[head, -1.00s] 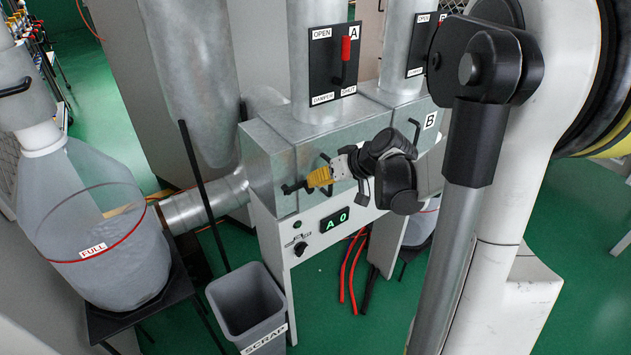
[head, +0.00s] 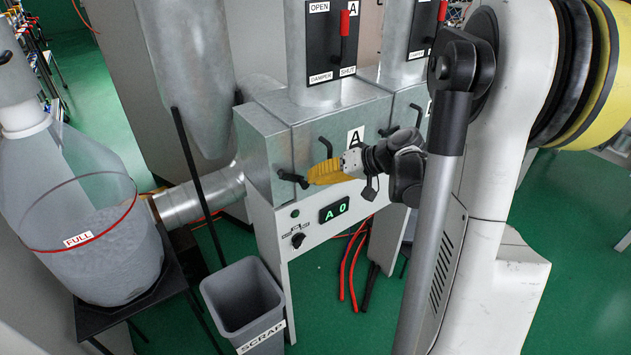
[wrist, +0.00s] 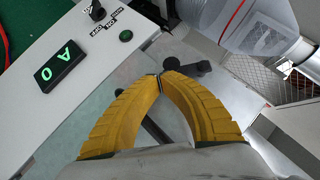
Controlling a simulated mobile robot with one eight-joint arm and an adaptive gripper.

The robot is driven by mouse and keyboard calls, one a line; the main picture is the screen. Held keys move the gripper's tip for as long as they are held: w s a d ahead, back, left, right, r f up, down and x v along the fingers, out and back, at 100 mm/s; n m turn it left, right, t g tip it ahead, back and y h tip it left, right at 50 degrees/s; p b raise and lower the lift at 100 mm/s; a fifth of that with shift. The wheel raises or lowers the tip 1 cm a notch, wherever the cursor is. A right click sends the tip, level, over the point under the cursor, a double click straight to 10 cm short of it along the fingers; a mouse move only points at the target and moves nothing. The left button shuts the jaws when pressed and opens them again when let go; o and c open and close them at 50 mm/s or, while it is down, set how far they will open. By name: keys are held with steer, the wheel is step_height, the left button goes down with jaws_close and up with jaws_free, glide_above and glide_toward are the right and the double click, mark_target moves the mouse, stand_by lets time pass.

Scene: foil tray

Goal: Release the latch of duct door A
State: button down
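Duct door A (head: 308,148) is a grey metal panel on the front of the duct box, marked with an "A" label, and looks closed. Its latch (head: 290,177), a small dark lever, sits at the door's lower left; in the wrist view it (wrist: 190,69) lies just past my fingertips. A dark pull handle (head: 326,147) is above it and shows between my fingers in the wrist view (wrist: 155,131). My gripper (head: 309,179) has yellow fingers. Their tips meet in the wrist view (wrist: 160,83), with nothing clearly held. Whether they touch the latch is unclear.
Below the door is a white panel with a green "A 0" display (head: 334,209) and a knob (head: 298,240). A grey scrap bin (head: 240,290) stands below left, beside a clear bag (head: 95,255) marked "FULL". Red hoses (head: 345,265) hang below. A damper lever (head: 345,22) is above.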

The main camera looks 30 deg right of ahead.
steer(key=shift+m+t+y, duration=0.3)
steer(key=shift+m+y, duration=0.3)
steer(key=shift+y, duration=0.3)
steer(key=shift+s+a+f+b, duration=0.15)
steer(key=shift+a+f+b, duration=1.85)
steer(key=shift+f+b, duration=0.2)
steer(key=shift+a, duration=0.1)
